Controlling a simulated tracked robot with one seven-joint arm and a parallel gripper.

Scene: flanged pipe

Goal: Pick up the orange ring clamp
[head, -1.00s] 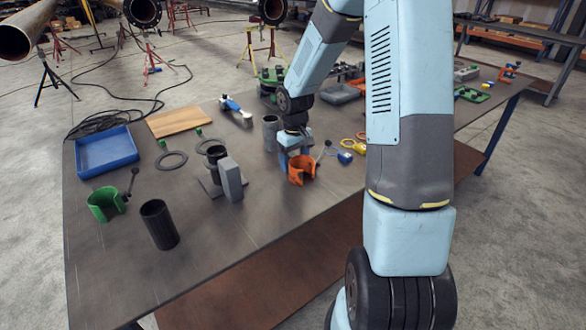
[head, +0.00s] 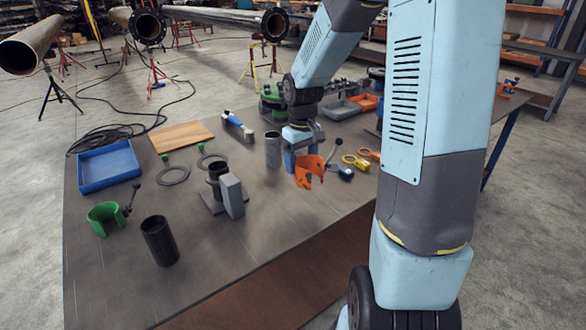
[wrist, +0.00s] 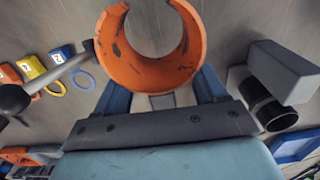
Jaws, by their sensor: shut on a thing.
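The orange ring clamp (head: 311,171) is a C-shaped orange collar with worn dark scuffs and a dark lever handle ending in a knob. My gripper (head: 301,158) is shut on it, with blue fingers on either side of its wall. In the wrist view the clamp (wrist: 150,62) fills the upper middle, its opening facing up in the picture, and the blue fingers of my gripper (wrist: 160,98) flank its near side. In the head view the clamp is tilted and looks raised a little above the table; the exact gap cannot be told.
A grey cylinder (head: 273,149) stands just left of my gripper. A grey block with a dark pipe piece (head: 230,194) stands further left. Yellow and blue tags (head: 350,162) lie to the right. A black cylinder (head: 159,240), a green clamp (head: 105,217) and a blue tray (head: 109,167) are at left.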

